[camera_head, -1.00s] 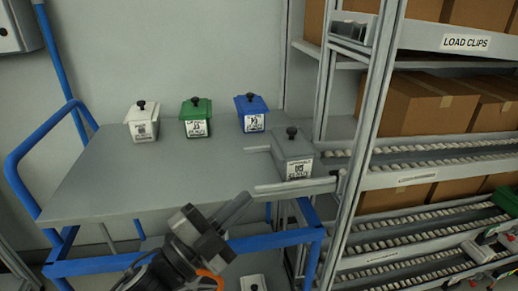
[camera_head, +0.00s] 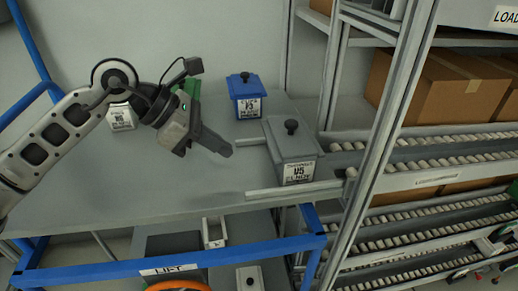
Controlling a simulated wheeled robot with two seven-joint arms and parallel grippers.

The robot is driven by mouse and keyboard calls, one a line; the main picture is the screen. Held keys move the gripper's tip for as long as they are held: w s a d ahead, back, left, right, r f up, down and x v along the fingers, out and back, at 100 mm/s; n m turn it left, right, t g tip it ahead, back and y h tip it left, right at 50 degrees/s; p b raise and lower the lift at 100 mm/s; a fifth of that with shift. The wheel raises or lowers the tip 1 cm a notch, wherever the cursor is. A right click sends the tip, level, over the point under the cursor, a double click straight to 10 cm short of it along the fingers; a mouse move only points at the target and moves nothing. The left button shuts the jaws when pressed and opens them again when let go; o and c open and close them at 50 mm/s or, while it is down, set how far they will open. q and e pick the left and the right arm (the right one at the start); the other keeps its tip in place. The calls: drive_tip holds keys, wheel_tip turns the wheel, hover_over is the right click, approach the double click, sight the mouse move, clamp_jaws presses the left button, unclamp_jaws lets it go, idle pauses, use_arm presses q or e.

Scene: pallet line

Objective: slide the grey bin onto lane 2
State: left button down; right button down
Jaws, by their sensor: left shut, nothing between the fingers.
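The grey bin (camera_head: 290,146) has a black knob on its lid and a white label on its front. It sits at the right edge of the grey cart top (camera_head: 150,193), between two short rails that lead toward the rack. A roller lane (camera_head: 440,142) in the rack lies just right of the bin at about its height; no lane number is readable. My left gripper (camera_head: 228,150) is shut and empty, above the cart top just left of the grey bin, apart from it. My right gripper is not in view.
The blue bin (camera_head: 246,98) stands behind the grey bin. The white bin (camera_head: 121,117) and green bin (camera_head: 190,88) are partly hidden by my left arm. The rack post (camera_head: 388,110) stands right of the grey bin. Cardboard boxes (camera_head: 455,88) sit above the lane.

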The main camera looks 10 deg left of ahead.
sight(274, 167)
use_arm(q)
drive_tip(key=x, duration=0.4)
drive_tip(key=d, duration=0.1)
drive_tip(key=w+d+p, duration=0.1)
drive_tip(key=d, duration=0.1)
drive_tip(key=shift+w+d+f, duration=0.15)
drive_tip(key=shift+w, duration=0.05)
drive_tip(key=shift+w+d, duration=0.2)
drive_tip(key=shift+d, duration=0.2)
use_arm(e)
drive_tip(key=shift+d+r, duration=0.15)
use_arm(q)
drive_tip(key=shift+f, duration=0.1)
